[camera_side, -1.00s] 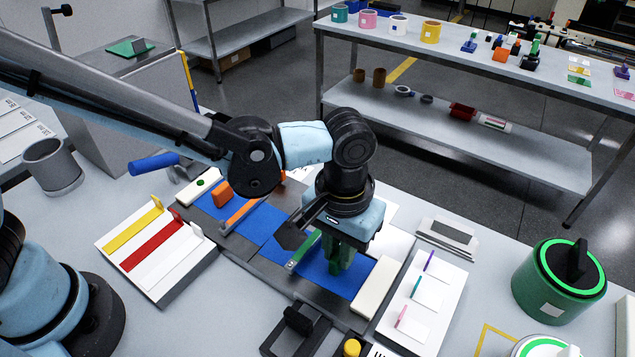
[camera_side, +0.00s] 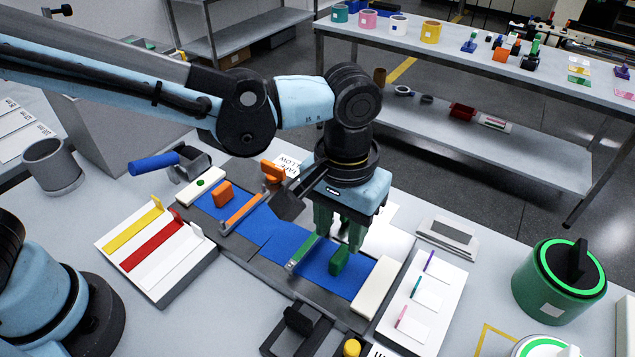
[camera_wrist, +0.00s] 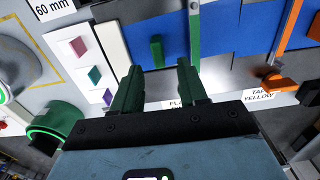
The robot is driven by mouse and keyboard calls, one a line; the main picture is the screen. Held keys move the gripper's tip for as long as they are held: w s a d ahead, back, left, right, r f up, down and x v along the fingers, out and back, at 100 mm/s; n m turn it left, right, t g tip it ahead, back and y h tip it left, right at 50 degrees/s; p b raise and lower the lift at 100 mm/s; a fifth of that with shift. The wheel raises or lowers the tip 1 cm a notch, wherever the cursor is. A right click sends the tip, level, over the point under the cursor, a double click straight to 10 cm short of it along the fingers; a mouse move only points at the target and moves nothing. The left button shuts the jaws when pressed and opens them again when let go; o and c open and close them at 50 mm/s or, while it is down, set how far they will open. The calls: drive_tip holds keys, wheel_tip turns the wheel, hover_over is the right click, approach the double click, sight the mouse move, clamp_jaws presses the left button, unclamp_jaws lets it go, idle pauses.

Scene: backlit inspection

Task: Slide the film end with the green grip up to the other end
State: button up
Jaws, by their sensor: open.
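The green grip (camera_side: 339,261) stands upright on the right blue film end (camera_side: 352,284). It also shows in the wrist view (camera_wrist: 156,51), just beyond my fingertips. The other blue film end (camera_side: 212,206) lies to the left and carries an orange grip (camera_side: 222,194). The two ends meet or nearly meet near the middle; a stepped edge shows there, and I cannot tell whether a gap remains. My gripper (camera_side: 339,232) is open and empty, raised above and behind the green grip. Its green fingers (camera_wrist: 158,75) are apart and touch nothing.
A green-ended bar (camera_side: 304,250) crosses the right film and an orange bar (camera_side: 243,208) crosses the left film. A white block (camera_side: 376,287) stands at the right end. Strip tray (camera_side: 155,250) is at left; a card panel (camera_side: 424,300) is at right.

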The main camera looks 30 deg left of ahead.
wheel_tip(320, 180, up, 7)
drive_tip(key=shift+r, duration=0.15)
idle(0.4)
drive_tip(key=s+a+f+t, duration=0.1)
drive_tip(key=a+t, duration=0.2)
drive_tip(key=a, duration=1)
drive_tip(key=s+a+f+t, duration=0.1)
drive_tip(key=a+t, duration=0.3)
drive_tip(key=a, duration=1)
drive_tip(key=shift+f, duration=0.55)
drive_tip(key=shift+c, duration=0.2)
